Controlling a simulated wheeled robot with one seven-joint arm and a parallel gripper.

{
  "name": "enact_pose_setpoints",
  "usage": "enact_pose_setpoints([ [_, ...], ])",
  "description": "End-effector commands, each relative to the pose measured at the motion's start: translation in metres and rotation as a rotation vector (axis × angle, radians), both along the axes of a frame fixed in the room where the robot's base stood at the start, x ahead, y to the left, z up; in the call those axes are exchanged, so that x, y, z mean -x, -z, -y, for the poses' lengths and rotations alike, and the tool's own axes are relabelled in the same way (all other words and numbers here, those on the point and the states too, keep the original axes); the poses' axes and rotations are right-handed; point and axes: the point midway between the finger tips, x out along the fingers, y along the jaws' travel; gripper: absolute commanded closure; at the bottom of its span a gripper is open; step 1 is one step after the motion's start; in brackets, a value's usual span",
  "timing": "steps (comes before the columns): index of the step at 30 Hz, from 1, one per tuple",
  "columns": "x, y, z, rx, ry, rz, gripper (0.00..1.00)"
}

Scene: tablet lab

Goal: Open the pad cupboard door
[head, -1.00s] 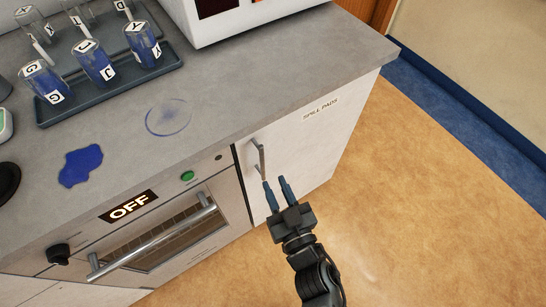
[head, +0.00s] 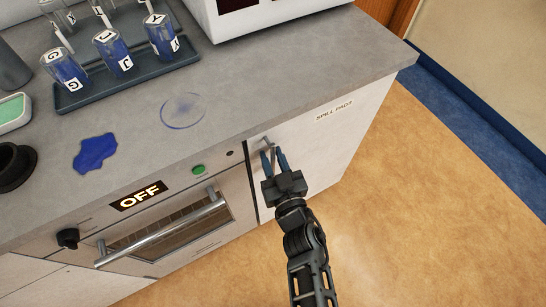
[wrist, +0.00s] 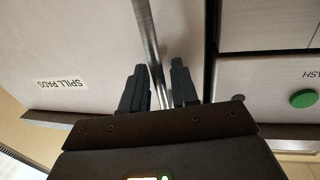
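The pad cupboard door (head: 322,150) is the pale panel under the counter, labelled "SPILL PADS"; it appears shut. Its metal bar handle (head: 268,146) is near the door's left edge. My gripper (head: 273,160) is at the handle with its two blue-grey fingers. In the wrist view the handle (wrist: 148,40) runs between the two fingers of my gripper (wrist: 160,88), with a visible gap on the right side; the left finger is close to the bar. The fingers are apart. The lower part of the handle is hidden behind my gripper in the head view.
Left of the door is an oven (head: 165,235) with a bar handle, a green button (head: 198,170) and an "OFF" display. The counter (head: 240,95) above holds a rack (head: 120,85) of labelled jars and a blue spill (head: 95,152). Floor (head: 420,190) to the right is clear.

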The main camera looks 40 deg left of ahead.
Motion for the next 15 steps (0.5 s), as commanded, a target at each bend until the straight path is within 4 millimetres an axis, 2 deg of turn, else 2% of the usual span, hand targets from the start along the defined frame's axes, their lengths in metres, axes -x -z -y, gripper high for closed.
enact_pose_setpoints([
  [2, 0.0, 0.0, 0.0001, 0.0, 0.0, 0.0, 0.76],
  [9, 0.0, -0.0001, 0.0002, 0.0, 0.0, 0.0, 0.99],
  [15, 0.0002, -0.0001, 0.0002, 0.0, 0.0, 0.0, 1.0],
])
